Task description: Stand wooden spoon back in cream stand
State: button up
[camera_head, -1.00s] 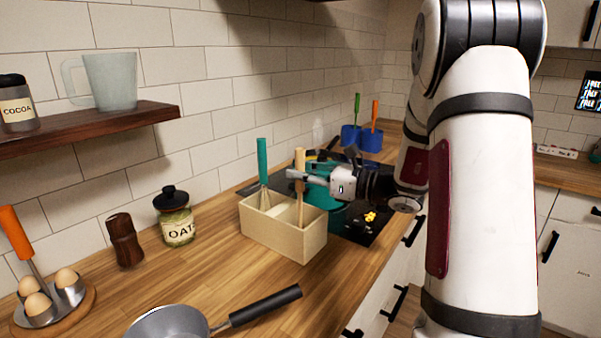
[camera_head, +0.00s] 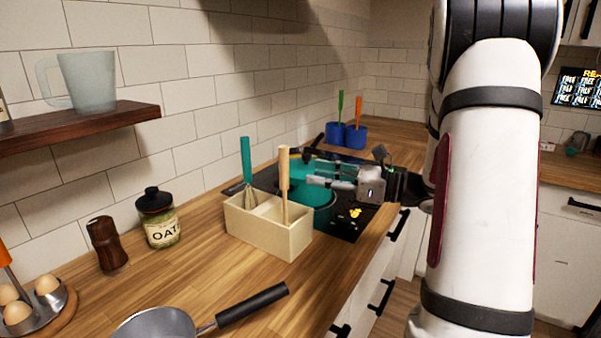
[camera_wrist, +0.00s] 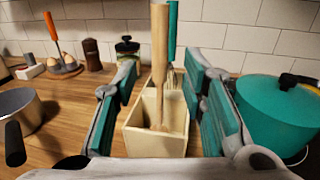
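The wooden spoon (camera_head: 284,178) stands upright in the right compartment of the cream stand (camera_head: 268,236), its handle rising above the rim. A teal-handled whisk (camera_head: 247,165) stands in the left compartment. My gripper (camera_head: 312,181) is to the right of the spoon, over the teal pot, apart from the spoon. In the wrist view my gripper (camera_wrist: 165,108) has its fingers wide apart and nothing between the pads touching them. There the spoon (camera_wrist: 159,65) and the stand (camera_wrist: 155,140) lie ahead, beyond the fingers. The spoon's lower end is hidden inside the stand.
A teal pot (camera_head: 318,210) on the black hob is right behind the stand. A pan (camera_head: 155,325) with a black handle lies in front. An oat jar (camera_head: 160,220) and a brown mill (camera_head: 107,246) stand left.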

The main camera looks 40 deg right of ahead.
jog(key=s+a+n+g, duration=0.6)
jog(key=a+n, duration=0.1)
jog(key=a, duration=0.4)
jog(key=s+a+n+g, duration=0.6)
jog(key=s+a+n, duration=0.1)
jog(key=a, duration=0.4)
jog(key=s+f+n+h, duration=0.2)
jog(key=s+n+h, duration=0.7)
jog(key=s+n, duration=0.3)
jog(key=shift+s+d+f+n+h, duration=0.25)
jog(key=shift+d+n+h, duration=0.2)
jog(key=shift+n, duration=1.25)
